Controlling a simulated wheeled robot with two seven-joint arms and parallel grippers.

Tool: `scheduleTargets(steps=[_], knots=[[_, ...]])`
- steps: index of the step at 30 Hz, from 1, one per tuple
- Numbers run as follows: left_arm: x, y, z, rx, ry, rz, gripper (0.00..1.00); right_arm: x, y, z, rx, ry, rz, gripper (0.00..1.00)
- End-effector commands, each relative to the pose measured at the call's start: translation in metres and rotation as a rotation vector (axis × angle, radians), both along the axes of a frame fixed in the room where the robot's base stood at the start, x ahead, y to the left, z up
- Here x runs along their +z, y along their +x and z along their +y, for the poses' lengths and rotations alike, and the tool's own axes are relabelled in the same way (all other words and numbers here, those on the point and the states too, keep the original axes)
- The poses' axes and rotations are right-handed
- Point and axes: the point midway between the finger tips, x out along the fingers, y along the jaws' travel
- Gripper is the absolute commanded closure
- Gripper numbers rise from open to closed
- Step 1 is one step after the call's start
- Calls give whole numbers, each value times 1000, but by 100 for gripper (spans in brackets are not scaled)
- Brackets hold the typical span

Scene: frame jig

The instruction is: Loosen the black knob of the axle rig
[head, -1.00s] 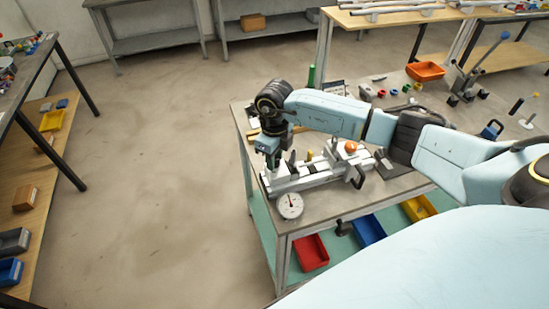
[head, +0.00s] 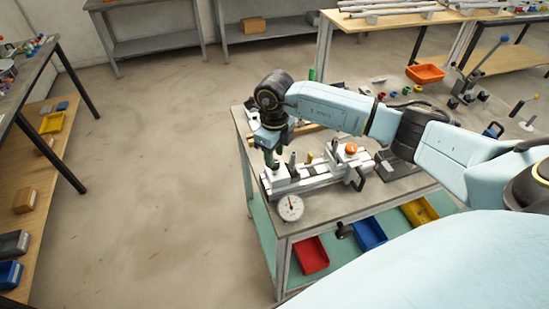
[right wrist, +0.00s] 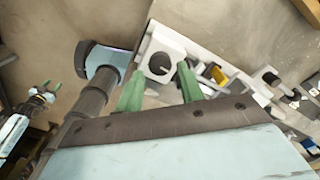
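The axle rig (head: 318,180) is a pale rail with raised blocks on the bench. My right gripper (head: 270,158) is over its left end, pointing down. In the right wrist view its green fingers (right wrist: 160,90) are apart, with nothing between them. A white block (right wrist: 160,50) with a round dark hole lies beyond the fingertips. A dark upright piece (head: 292,160) stands on the rig just right of the gripper. I cannot tell for sure whether it is the black knob. A black handle (head: 358,180) is at the right end, beside an orange ball (head: 351,148).
A round dial gauge (head: 290,207) stands at the bench's front left corner. A black object (head: 398,168) lies right of the rig. Red (head: 311,254), blue (head: 369,233) and yellow (head: 419,210) bins are on the shelf below. The floor left of the bench is clear.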

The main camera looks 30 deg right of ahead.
Motion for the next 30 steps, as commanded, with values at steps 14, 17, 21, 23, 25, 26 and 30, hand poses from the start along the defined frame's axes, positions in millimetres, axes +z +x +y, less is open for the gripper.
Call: scheduleTargets(steps=[14,17,21,23,25,26,30], knots=[[-13,0,0,0,0,0,52,97,1,-1,-1,0,-4,62],[-14,0,0,0,0,0,52,105,1,-1,-1,0,-4,62],[-14,0,0,0,0,0,52,110,0,-1,0,-1,-3,62],[-14,0,0,0,0,0,52,110,0,-1,0,-1,-2,62],[-14,0,0,0,0,0,52,110,0,-1,0,-1,-3,62],[-14,0,0,0,0,0,52,110,0,-1,0,-1,-3,62],[-14,0,0,0,0,0,52,109,0,-1,0,0,-2,62]])
